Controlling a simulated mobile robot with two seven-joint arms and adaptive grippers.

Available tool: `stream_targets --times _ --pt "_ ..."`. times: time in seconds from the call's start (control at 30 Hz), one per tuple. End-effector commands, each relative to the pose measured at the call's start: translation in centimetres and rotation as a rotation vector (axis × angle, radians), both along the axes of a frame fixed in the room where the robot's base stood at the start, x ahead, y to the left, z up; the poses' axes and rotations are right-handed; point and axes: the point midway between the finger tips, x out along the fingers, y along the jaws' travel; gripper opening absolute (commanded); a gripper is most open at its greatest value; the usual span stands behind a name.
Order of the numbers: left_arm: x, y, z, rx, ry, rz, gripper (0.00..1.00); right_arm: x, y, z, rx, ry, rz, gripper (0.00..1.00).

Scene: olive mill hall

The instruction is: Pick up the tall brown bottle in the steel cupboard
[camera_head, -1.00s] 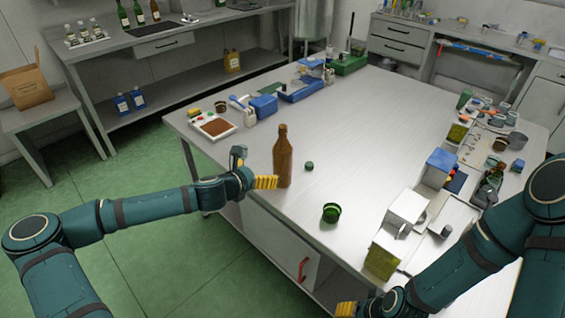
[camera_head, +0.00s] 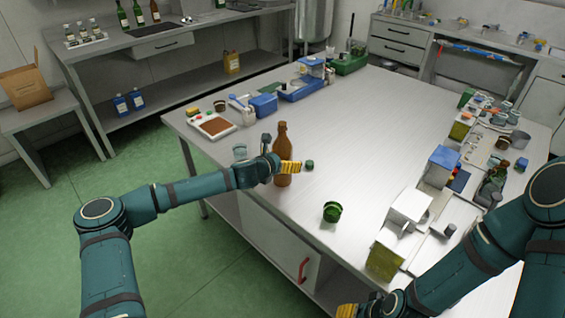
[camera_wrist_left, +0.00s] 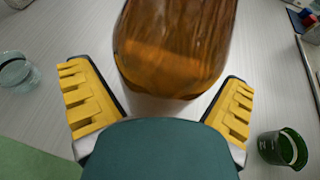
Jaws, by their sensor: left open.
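The tall brown bottle (camera_head: 281,137) stands upright on the steel-topped table, near its left edge, not inside a cupboard. My left gripper (camera_head: 289,167) is at the bottle's lower part, and its yellow fingers overlap the bottle in the head view. In the left wrist view, the amber bottle (camera_wrist_left: 175,50) is just ahead of and partly between the spread yellow fingers of my left gripper (camera_wrist_left: 158,108), with gaps beside it. The left gripper is open. My right gripper (camera_head: 347,311) shows only a yellow finger part at the bottom edge; its opening is hidden.
A clear glass (camera_head: 239,152) stands to the left. Boxes and jars crowd the right side, including a blue-topped box (camera_head: 442,161). The table's middle is clear.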

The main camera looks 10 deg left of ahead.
Motion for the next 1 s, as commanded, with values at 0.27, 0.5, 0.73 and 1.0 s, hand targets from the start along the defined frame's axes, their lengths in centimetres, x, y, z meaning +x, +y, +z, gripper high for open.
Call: stream_targets --times 0.27,0.5,0.73,1.0 --pt "0.27 -0.09 -0.09 0.001 0.000 0.000 1.00 0.02 0.00 -0.02 0.000 -0.001 0.000 0.51" --pt "0.27 -0.08 -0.08 0.001 0.000 0.000 0.26 0.02 0.00 -0.02 0.000 -0.001 0.000 0.51" --pt "0.30 -0.13 0.17 0.001 -0.006 -0.002 0.26 0.01 0.01 -0.02 0.000 0.000 0.000 0.51" --pt "0.31 -0.13 0.33 0.001 -0.005 -0.002 0.26 0.01 0.00 0.05 0.000 0.000 0.000 0.51"
